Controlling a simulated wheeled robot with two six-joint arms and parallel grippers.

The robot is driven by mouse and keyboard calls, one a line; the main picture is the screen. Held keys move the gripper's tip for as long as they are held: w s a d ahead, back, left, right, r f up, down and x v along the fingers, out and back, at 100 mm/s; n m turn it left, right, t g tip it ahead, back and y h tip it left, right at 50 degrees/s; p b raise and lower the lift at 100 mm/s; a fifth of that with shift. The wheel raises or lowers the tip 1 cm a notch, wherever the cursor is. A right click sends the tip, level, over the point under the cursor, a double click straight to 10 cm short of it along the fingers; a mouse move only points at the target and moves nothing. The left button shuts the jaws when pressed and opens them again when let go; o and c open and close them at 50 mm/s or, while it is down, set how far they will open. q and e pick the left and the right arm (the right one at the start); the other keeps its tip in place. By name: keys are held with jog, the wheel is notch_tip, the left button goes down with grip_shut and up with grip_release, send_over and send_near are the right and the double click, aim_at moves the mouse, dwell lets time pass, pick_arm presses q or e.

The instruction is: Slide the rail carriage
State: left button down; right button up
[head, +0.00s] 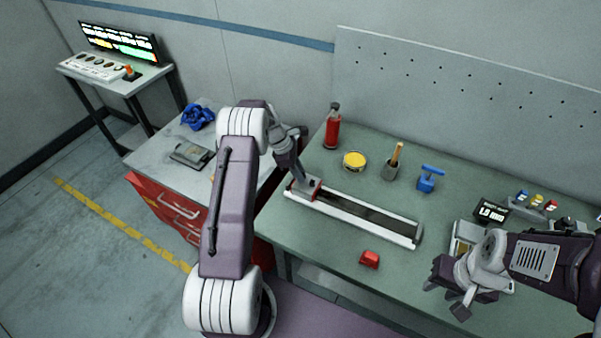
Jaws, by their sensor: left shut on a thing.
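The white rail (360,219) lies on the green workbench, running from the upper left to the lower right with a dark channel along it. A red carriage (313,187) sits near its left end. My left gripper (307,183) reaches down from the upper left and is shut on the carriage; its fingertips are small and partly hidden against it. My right gripper (457,297) hangs over the front right of the bench, away from the rail, and I cannot tell how far its fingers are apart.
A red bottle (332,130), a yellow tin (354,160), a cup with a brush (391,168) and a blue clamp-like tool (428,179) stand behind the rail. A small red block (369,259) lies in front. A dark display box (491,213) is at the right.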

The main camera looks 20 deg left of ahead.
pick_arm(q)
jog(key=c, duration=1.2)
grip_release()
jog(key=shift+w+r, duration=0.15)
jog(key=shift+o, duration=0.2)
jog(key=b+v, duration=0.2)
jog(key=v, duration=0.7)
